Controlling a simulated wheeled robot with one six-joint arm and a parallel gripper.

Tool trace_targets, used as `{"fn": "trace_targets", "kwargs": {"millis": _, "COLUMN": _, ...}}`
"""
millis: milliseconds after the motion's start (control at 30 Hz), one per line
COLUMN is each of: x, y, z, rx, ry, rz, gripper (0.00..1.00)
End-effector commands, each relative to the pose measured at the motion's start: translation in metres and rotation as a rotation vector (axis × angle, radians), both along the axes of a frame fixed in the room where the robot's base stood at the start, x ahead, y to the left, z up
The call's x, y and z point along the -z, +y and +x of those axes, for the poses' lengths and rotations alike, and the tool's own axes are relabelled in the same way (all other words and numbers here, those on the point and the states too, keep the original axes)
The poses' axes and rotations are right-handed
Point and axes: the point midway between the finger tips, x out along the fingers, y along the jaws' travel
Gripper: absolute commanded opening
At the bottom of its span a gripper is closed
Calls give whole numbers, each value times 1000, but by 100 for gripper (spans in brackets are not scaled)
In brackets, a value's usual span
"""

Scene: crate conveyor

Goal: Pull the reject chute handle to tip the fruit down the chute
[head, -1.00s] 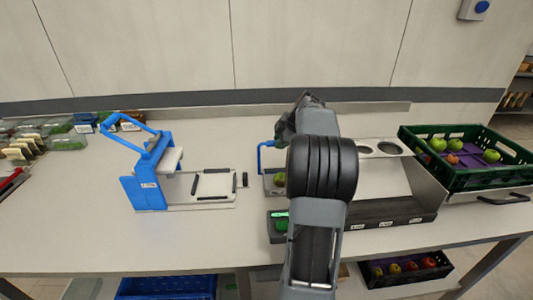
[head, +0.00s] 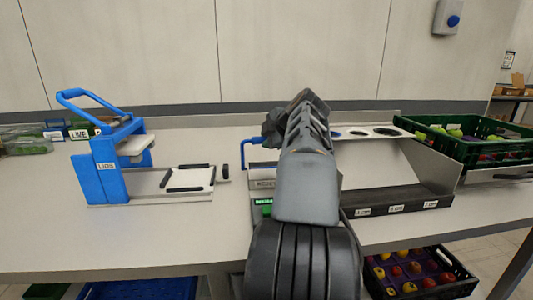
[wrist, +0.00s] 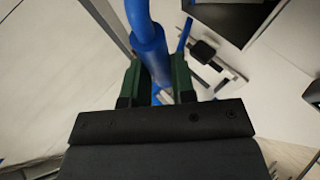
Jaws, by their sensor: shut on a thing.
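The blue chute handle (head: 250,142) shows at the left of my gripper (head: 271,128) in the head view. In the wrist view the blue handle (wrist: 148,42) runs between the two green fingers of my gripper (wrist: 157,80), which are shut on it. Below the handle in the head view is a grey labelled front (head: 263,183); its text is too small to read surely. My arm covers most of the chute area, and no fruit shows there now.
A blue lever press (head: 98,170) with a small flat plate (head: 190,178) stands left on the table. A grey sorting rack (head: 395,205) stands right of my arm. A green crate (head: 470,150) of fruit is at far right. A dark crate (head: 440,289) of fruit is below.

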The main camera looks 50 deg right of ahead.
Motion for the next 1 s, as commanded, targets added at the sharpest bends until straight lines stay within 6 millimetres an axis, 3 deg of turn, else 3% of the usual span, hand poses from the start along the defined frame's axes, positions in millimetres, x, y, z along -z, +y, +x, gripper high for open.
{"fn": "trace_targets", "kwargs": {"millis": 100, "x": 10, "y": 2, "z": -4, "rx": 2, "ry": -26, "rz": -23, "gripper": 0}}
{"fn": "trace_targets", "kwargs": {"millis": 967, "x": 8, "y": 7, "z": -9, "rx": 0, "ry": -72, "rz": -61, "gripper": 0}}
{"fn": "trace_targets", "kwargs": {"millis": 1000, "x": 8, "y": 7, "z": -9, "rx": 0, "ry": -72, "rz": -61, "gripper": 28}}
